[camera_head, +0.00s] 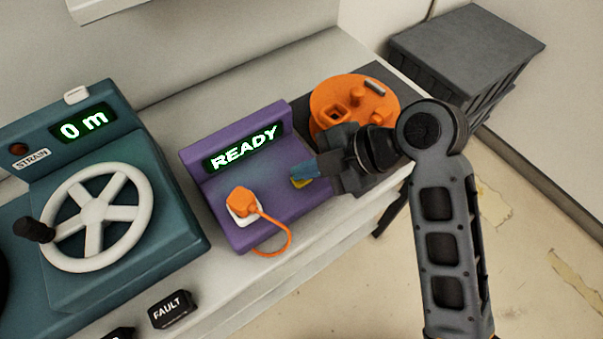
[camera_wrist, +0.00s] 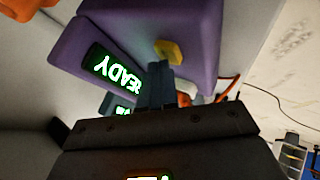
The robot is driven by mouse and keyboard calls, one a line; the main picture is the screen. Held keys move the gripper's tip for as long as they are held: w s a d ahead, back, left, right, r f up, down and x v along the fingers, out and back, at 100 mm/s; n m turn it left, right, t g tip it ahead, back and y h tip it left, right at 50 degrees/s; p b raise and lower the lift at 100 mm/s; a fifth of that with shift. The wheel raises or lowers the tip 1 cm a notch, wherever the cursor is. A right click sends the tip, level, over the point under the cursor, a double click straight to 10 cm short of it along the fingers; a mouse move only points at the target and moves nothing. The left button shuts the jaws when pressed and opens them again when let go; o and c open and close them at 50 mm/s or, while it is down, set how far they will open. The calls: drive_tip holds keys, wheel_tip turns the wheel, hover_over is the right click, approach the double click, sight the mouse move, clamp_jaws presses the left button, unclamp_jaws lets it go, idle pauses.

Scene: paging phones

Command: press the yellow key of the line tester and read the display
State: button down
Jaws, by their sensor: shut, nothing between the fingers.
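The line tester (camera_head: 240,220) is a purple box with a sloped top on the bench. Its display (camera_head: 245,147) reads READY in green-white letters; it also shows upside down in the wrist view (camera_wrist: 115,70). The yellow key (camera_head: 301,183) is at the tester's right side, partly hidden by my gripper (camera_head: 300,171); in the wrist view the key (camera_wrist: 170,50) shows just beyond my fingertips (camera_wrist: 158,68). My gripper is shut and empty, its blue-tipped fingers at the key. I cannot tell whether they touch it.
An orange plug (camera_head: 241,201) with a looped cord sits in the tester's front. A teal winch (camera_head: 150,240) with a white wheel and 0 m display stands left. An orange round device (camera_head: 340,97) is behind my gripper. A black FAULT tag (camera_head: 172,309) lies in front.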

drive_tip(key=shift+f, duration=0.25)
drive_tip(key=shift+r, duration=0.1)
idle(0.5)
drive_tip(key=shift+r+p, duration=0.45)
drive_tip(key=shift+r, duration=0.35)
drive_tip(key=shift+r+p, duration=1.85)
drive_tip(key=shift+r, duration=0.7)
drive_tip(key=shift+f, duration=0.15)
